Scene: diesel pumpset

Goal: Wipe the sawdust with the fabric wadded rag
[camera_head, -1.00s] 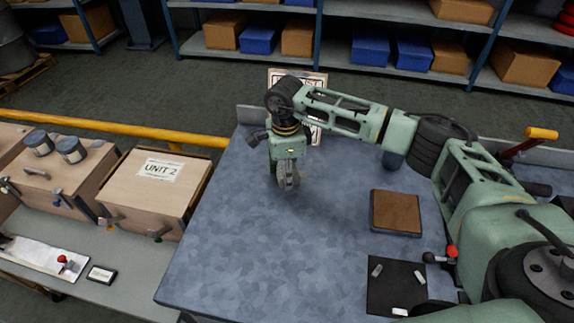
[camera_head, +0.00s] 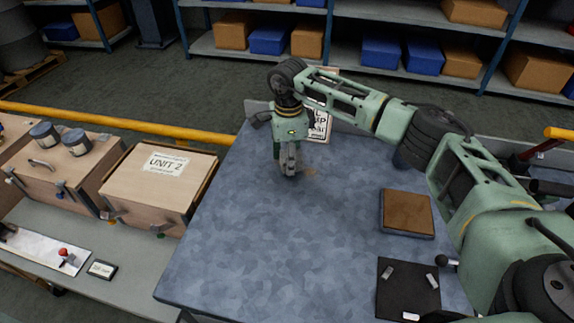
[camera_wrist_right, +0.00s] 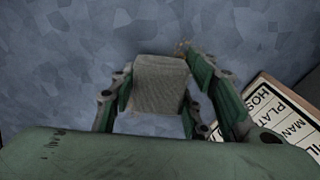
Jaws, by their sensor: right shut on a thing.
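My right gripper (camera_head: 290,168) points down at the blue-grey tabletop (camera_head: 265,240), near its back edge. It is shut on the wadded rag, a beige-grey fabric block (camera_wrist_right: 158,84) seen between the fingers in the right wrist view. In the head view the gripper mostly hides the rag, and I cannot tell whether the rag touches the table. A small tan patch, apparently sawdust (camera_head: 311,171), lies just right of the fingertips. Any sawdust under the gripper is hidden. My left gripper is not in view.
A printed sign (camera_head: 320,126) stands behind the gripper. A brown-topped pad (camera_head: 407,212) and a black mat (camera_head: 398,297) with small pieces lie on the right. The UNIT 2 box (camera_head: 160,187) is beyond the table's left edge. The table's front left is clear.

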